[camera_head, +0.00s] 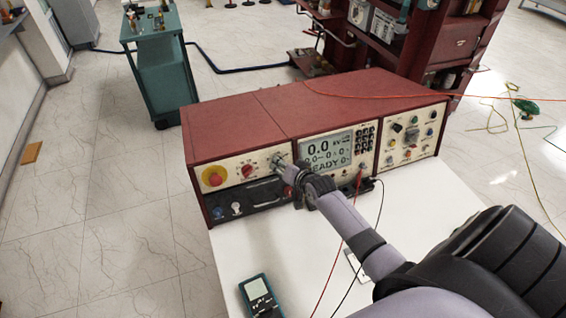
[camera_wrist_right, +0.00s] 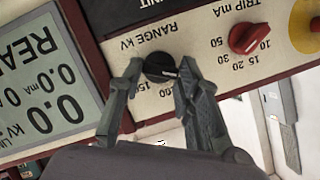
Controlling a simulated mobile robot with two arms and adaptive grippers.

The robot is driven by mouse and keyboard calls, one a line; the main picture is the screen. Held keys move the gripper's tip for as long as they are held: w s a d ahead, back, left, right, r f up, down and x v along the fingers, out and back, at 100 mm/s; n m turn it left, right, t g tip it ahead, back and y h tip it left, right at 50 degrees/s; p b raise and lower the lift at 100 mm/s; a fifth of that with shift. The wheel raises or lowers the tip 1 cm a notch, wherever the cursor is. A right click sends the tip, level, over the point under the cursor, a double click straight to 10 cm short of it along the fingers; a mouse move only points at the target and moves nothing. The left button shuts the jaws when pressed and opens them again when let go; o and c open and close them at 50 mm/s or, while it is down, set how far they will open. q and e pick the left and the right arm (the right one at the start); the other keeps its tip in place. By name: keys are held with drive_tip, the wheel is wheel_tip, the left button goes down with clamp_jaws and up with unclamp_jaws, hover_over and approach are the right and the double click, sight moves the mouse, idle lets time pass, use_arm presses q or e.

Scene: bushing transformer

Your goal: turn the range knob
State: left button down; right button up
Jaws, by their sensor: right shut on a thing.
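The black range knob (camera_wrist_right: 160,66) sits on the cream front panel, beside the printed words "RANGE kV", in the right wrist view. My right gripper (camera_wrist_right: 159,75) is shut on it, with one finger on each side. In the head view my right gripper (camera_head: 280,161) reaches the panel of the red test set (camera_head: 240,115) and largely hides the knob. A pale pointer mark shows on the knob's lower edge in the wrist view. My left gripper is in neither view.
The red trip knob (camera_wrist_right: 249,38) is close beside the range knob. The display (camera_head: 328,150) reads 0.0 kV and READY. A yellow-and-red button (camera_head: 214,177) is at the panel's left. A meter (camera_head: 259,295) and thin leads lie on the white tabletop (camera_head: 235,250).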

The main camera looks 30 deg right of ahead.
drive_tip(key=shift+s+f, duration=0.1)
idle(0.5)
drive_tip(key=o, duration=1.1)
drive_tip(key=shift+o, duration=0.2)
drive_tip(key=v, duration=1.2)
drive_tip(key=shift+a, duration=0.15)
